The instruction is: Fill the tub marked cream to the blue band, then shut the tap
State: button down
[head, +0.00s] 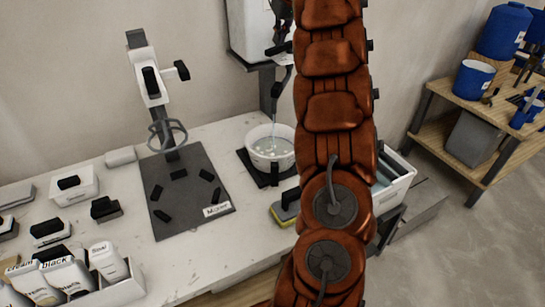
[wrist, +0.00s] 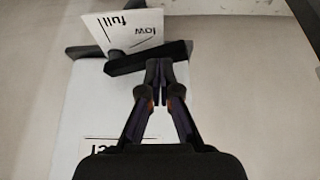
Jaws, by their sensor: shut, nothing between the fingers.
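A white round tub (head: 258,165) stands on a black stand under the tap (head: 279,84). A thin pale stream runs from the tap into it, and pale liquid with light patches shows inside. I cannot make out a cream mark or a blue band on it. My gripper (wrist: 160,68) is shut and empty, with its fingertips at a black bar (wrist: 135,60), apparently the tap's lever; contact is unclear. A white card (wrist: 122,30) reading "full" and "low" shows upside down beside the bar. In the head view my gripper is a small dark shape by the white tank (head: 254,30).
A mixer stand (head: 146,72) with a ring whisk stands over a dark mat (head: 190,205) left of the tub. A yellow-grey sponge (head: 283,212) and a white bin (head: 394,188) flank my arm. Shelves (head: 455,120) stand right.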

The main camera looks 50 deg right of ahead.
aim_at(276, 61)
jog(key=shift+s+a+f+b, duration=0.15)
jog(key=shift+f+b, duration=1.6)
jog(key=shift+f, duration=0.45)
jog(key=shift+s+f, duration=0.1)
jog(key=shift+f, duration=0.15)
jog(key=shift+s+a+f, duration=0.1)
jog(key=shift+s+a, duration=0.05)
jog(key=shift+s, duration=0.15)
jog(key=shift+w+d+f, duration=0.25)
jog(key=shift+w+d, duration=0.05)
jog(key=shift+w+a, duration=0.15)
jog(key=shift+w, duration=0.05)
jog(key=shift+r, duration=0.15)
jog(key=shift+w+r, duration=0.1)
jog(key=shift+r, duration=0.35)
dwell(4.2)
